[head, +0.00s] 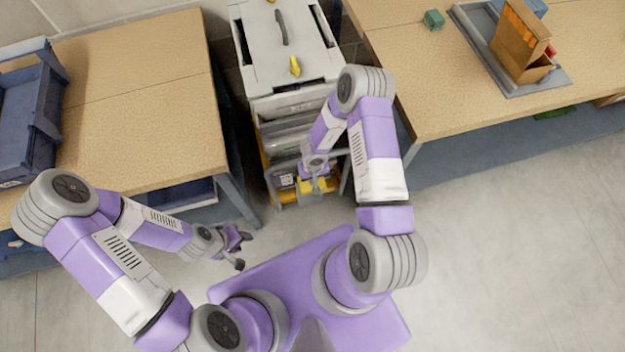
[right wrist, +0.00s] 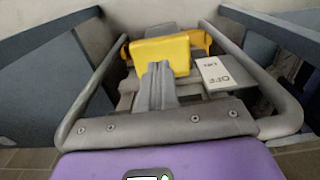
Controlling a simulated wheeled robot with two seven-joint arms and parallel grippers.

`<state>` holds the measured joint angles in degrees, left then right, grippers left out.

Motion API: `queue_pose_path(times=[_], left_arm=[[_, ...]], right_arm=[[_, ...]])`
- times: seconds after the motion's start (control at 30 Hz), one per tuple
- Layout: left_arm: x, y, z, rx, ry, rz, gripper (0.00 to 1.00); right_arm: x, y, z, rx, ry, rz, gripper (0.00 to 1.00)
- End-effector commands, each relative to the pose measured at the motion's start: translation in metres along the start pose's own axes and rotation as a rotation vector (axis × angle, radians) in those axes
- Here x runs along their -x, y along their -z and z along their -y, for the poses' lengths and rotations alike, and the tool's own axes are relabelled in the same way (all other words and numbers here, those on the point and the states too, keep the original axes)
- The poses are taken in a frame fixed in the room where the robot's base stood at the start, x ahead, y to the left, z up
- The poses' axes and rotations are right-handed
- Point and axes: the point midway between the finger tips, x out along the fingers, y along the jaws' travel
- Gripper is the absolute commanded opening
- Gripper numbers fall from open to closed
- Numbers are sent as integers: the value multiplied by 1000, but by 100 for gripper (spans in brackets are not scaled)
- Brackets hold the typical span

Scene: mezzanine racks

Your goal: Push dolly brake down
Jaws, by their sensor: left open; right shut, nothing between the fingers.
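The dolly (head: 292,203) stands low between the two benches, under a stack of grey crates. Its yellow brake pedal (head: 306,187) is at the near end; in the right wrist view the wide yellow pedal (right wrist: 165,50) lies just beyond my fingertips. A white label (right wrist: 217,73) reading OFF and ON sits beside it. My right gripper (right wrist: 158,68) is shut and empty, its fingers overlapping the pedal's lower edge in the picture; I cannot tell whether they touch it. My left gripper (head: 241,248) is open and empty over the floor, left of my base.
A wooden bench with a blue crate (head: 28,112) is at left. The bench legs flank the dolly closely. Floor at right is clear.

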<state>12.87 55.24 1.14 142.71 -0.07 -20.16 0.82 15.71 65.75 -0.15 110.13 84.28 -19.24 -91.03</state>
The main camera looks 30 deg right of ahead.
Motion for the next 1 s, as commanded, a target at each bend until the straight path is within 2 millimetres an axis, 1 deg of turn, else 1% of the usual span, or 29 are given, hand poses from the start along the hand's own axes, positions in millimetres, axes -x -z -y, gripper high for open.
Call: queue_pose_path(times=[0.03, 0.1, 0.2, 0.3, 0.47, 1.0], left_arm=[[11, 0, -4, 0, 0, 0, 43], [18, -1, -7, 0, 0, 0, 43], [25, -1, -9, 0, 0, 0, 43], [29, -1, -11, 0, 0, 0, 43], [32, -2, -12, 0, 0, 0, 43], [31, -2, -12, 0, 0, 0, 43]], right_arm=[[19, 0, 0, 1, 0, -2, 0], [32, 1, 0, 0, -1, -1, 0], [47, 0, 0, 0, -1, 0, 0], [57, 0, 0, 0, -1, 0, 0], [63, 0, 0, 0, -1, 0, 0], [63, 0, 0, 0, -1, 1, 0]])
